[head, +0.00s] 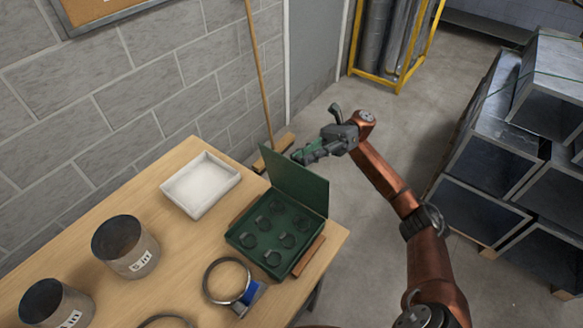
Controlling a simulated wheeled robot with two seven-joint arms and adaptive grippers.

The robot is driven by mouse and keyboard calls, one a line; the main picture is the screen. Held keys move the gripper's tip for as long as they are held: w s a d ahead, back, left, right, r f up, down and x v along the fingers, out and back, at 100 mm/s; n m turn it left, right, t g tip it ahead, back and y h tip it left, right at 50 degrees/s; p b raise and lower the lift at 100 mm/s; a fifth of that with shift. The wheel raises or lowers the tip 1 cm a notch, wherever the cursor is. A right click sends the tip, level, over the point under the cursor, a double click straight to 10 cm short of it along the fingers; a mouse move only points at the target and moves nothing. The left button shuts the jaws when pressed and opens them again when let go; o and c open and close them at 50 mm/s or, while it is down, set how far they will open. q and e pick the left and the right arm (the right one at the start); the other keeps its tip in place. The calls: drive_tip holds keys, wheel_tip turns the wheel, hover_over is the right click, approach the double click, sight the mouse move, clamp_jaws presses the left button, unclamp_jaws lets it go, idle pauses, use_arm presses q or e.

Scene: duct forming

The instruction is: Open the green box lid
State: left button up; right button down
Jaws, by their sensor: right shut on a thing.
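The green box (270,238) stands on the wooden table near its right end. Its lid (296,184) is raised, standing up steeply from the back of the box. Several dark round parts sit in the box. My right gripper (299,157) is at the upper edge of the lid, shut on it. The exact contact at the fingertips is too small to see clearly. My left gripper is not in view.
A white tray (201,186) stands left of the box on the table (185,265). Metal cylinders (125,247), a ring clamp (227,281) and a blue item (248,298) are nearby. A broom (259,80) leans behind. Metal ducts (495,150) stack at right.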

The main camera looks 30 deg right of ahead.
drive_tip(key=shift+w+d+f+y+b, duration=0.2)
drive_tip(key=shift+w+d+y+b, duration=0.1)
drive_tip(key=shift+d+y+b, duration=0.25)
drive_tip(key=shift+d+r, duration=0.1)
drive_tip(key=shift+d, duration=0.05)
drive_tip(key=c, duration=2.1)
unclamp_jaws()
drive_tip(key=o, duration=0.3)
drive_tip(key=shift+o, duration=0.3)
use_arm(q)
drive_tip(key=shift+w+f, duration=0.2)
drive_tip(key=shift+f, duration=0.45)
use_arm(e)
drive_tip(key=v, duration=0.7)
drive_tip(key=shift+d, duration=0.25)
drive_tip(key=shift+w, duration=0.1)
